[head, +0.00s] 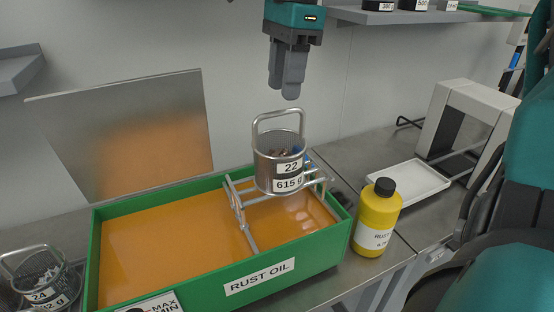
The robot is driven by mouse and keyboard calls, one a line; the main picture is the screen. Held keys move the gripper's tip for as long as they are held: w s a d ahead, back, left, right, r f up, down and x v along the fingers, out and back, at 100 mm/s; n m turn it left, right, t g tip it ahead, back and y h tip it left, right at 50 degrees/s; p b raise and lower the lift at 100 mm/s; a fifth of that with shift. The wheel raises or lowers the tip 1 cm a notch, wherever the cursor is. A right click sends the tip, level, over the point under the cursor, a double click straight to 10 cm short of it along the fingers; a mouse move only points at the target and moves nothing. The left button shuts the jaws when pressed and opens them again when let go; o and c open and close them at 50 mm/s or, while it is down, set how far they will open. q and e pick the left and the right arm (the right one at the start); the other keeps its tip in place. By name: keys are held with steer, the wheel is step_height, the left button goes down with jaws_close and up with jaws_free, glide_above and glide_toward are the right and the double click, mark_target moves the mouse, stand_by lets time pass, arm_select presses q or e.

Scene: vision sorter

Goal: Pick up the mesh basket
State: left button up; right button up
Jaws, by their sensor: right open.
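A metal mesh basket (262,172) with a raised loop handle (277,114) and a label reading 22 and 615 g stands upright over the green rust oil tub, at a metal rack (242,212). Small parts show inside it. A second mesh basket (41,278), labelled 24, is partly cut off at the lower left. My right gripper (290,95) points down just above the first basket's handle, apart from it. It is open and empty. My left gripper is not in view.
The green tub (300,264) holds orange liquid, with a metal panel (130,135) behind it. A yellow bottle (376,215) stands right of the tub. A white tray (408,188) and white frame-like device (470,105) lie further right. Shelves are above.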

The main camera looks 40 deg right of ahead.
step_height(320, 180, down, 8)
steer(key=a, duration=0.1)
steer(key=shift+a, duration=0.25)
steer(key=shift+r, duration=0.1)
jaws_close()
steer(key=shift+r, duration=0.1)
stand_by(1.3)
